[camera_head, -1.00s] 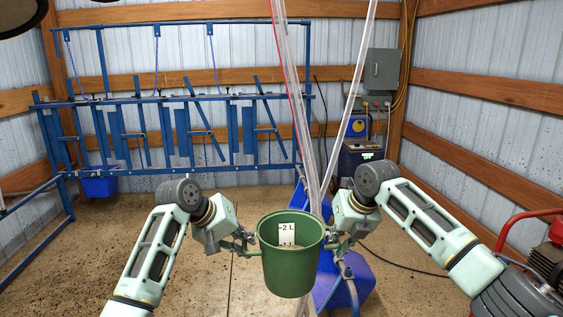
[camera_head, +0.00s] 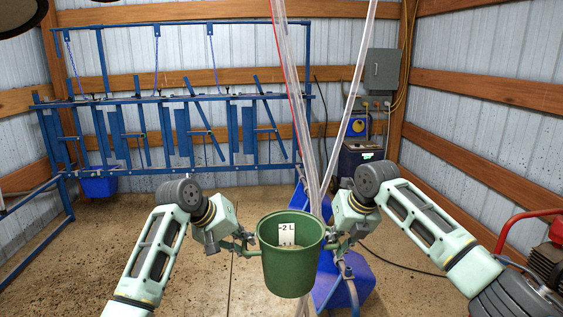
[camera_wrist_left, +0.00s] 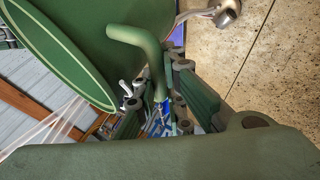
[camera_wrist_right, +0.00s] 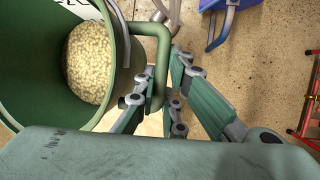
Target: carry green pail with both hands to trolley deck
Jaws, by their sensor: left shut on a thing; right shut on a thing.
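The green pail (camera_head: 290,268) hangs upright between my two grippers, with a white level label marked "2 L" on its inner wall. Pale pellets lie in it, seen in the right wrist view (camera_wrist_right: 92,62). My left gripper (camera_head: 246,246) is shut on the pail's left side handle, which shows as a bent green bar in the left wrist view (camera_wrist_left: 145,50). My right gripper (camera_head: 334,240) is shut on the right side handle, also seen in the right wrist view (camera_wrist_right: 158,60). I cannot make out a trolley deck in these views.
A blue container (camera_head: 362,280) on a blue frame stands behind and right of the pail. Clear hoses (camera_head: 298,110) hang down behind it. A blue stall frame (camera_head: 180,135) lines the back wall. Red-framed equipment (camera_head: 545,250) is at the right. Floor at the left (camera_head: 130,240) is clear.

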